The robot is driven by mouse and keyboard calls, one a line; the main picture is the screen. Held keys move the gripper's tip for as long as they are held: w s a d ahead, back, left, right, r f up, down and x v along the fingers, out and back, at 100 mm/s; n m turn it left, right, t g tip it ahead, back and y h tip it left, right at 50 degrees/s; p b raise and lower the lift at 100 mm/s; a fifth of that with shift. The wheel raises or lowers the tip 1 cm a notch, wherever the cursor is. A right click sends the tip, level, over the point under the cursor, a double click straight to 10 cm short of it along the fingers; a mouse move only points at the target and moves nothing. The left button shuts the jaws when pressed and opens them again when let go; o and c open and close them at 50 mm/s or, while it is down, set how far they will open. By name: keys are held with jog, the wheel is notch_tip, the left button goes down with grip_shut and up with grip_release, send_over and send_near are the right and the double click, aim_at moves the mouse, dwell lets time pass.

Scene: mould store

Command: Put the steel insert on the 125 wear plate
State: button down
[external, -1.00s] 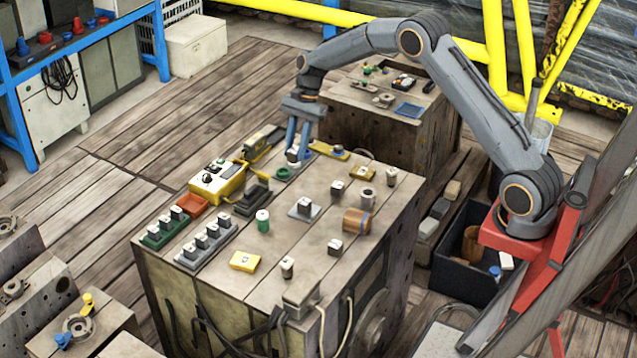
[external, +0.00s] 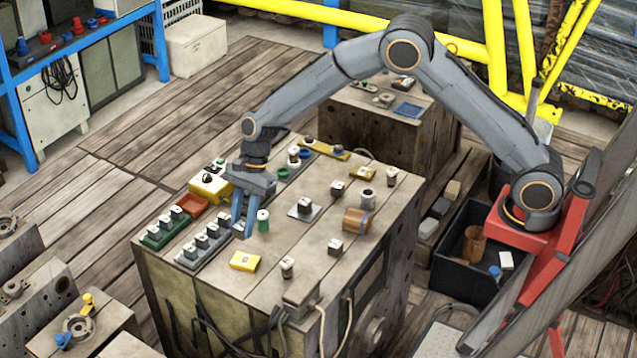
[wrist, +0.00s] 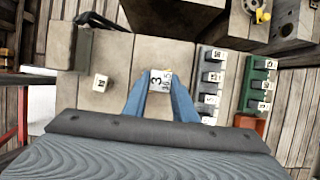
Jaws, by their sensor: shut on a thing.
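My gripper (external: 243,230) is over the left-middle of the big worn block's top, beside a green cylinder (external: 263,220). In the wrist view its blue fingers are shut on a small block with a white marked top, which I take for the steel insert (wrist: 160,80). The external view barely shows this block between the fingers. A yellow block (external: 244,261) lies just in front of the gripper. A flat grey plate (external: 293,212) with a dark block on it lies to the right. I cannot read 125 on any plate, so I cannot tell which is the wear plate.
A grey rack (external: 183,262) and a green rack (external: 150,242) of dark blocks stand left of the gripper, with a red-orange tray (external: 193,205) behind. The top's front middle is partly clear.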

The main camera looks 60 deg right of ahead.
notch_tip(320, 180, down, 8)
jog(key=shift+f+p, duration=0.25)
jog(key=shift+p, duration=0.55)
jog(key=shift+f, duration=0.1)
jog(key=c, duration=1.5)
grip_release()
jog(key=shift+f, duration=0.1)
jog(key=shift+o, duration=0.2)
jog(key=b+v, duration=0.2)
jog(key=v, duration=1)
jog(key=shift+r+b, duration=0.25)
jog(key=shift+b, duration=0.1)
jog(key=s+d+n+h, duration=0.1)
jog(key=s+d+n, duration=0.5)
jog(key=s, duration=0.4)
jog(key=s+d+r+n+h, duration=0.1)
jog(key=s+d+n+h, duration=0.1)
jog(key=s+d+n, duration=0.4)
jog(key=s+d+n+h, duration=0.1)
jog(key=s+d+n, duration=0.5)
jog(key=s, duration=0.9)
jog(key=d, duration=0.3)
jog(key=shift+d+r+t+h, duration=0.3)
jog(key=shift+r, duration=0.05)
